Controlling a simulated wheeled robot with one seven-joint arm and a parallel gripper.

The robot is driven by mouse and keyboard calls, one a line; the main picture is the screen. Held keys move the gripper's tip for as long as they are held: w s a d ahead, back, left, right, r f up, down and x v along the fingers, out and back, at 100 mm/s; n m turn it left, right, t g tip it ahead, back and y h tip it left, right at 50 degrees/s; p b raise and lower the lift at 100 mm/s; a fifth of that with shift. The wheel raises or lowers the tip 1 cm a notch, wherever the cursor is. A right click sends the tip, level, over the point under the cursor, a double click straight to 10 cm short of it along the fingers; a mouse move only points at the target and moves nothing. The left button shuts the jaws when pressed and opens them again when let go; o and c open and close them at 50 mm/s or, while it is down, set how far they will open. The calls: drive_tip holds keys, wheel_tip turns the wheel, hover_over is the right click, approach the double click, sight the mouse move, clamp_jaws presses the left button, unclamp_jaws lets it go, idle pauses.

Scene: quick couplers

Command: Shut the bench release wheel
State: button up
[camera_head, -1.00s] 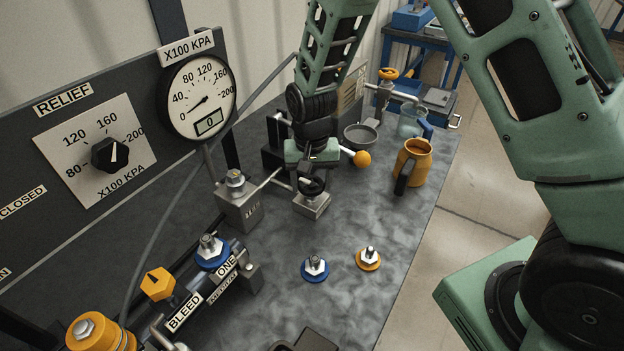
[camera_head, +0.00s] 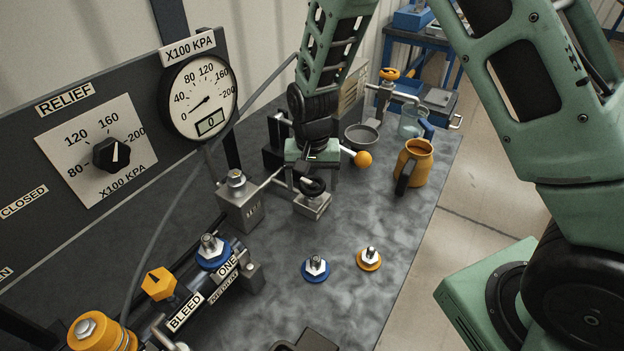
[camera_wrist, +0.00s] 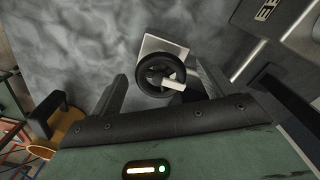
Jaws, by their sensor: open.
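The release wheel is a small black handwheel (camera_head: 312,187) on a grey metal block (camera_head: 314,206) on the bench. My gripper (camera_head: 312,177) points down over the wheel. In the wrist view, the wheel (camera_wrist: 158,76) shows between the two spread fingers of my gripper (camera_wrist: 162,88), with a pale bar across its middle. The fingers stand apart from each other, one at each side of the wheel. I cannot tell whether either finger touches the rim. My gripper holds nothing.
A metal box (camera_head: 240,205) with a pipe stands left of the wheel. An orange ball-ended lever (camera_head: 362,158), grey bowl (camera_head: 361,137) and yellow jug (camera_head: 413,163) are to the right. Blue (camera_head: 316,269) and yellow couplers (camera_head: 369,258) stand nearer. The gauge (camera_head: 199,97) reads 0.

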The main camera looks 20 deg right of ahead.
sight(312, 185)
drive_tip(key=shift+r, duration=0.1)
wheel_tip(312, 185, up, 17)
drive_tip(key=b, duration=0.2)
drive_tip(key=shift+r, duration=0.15)
idle(0.4)
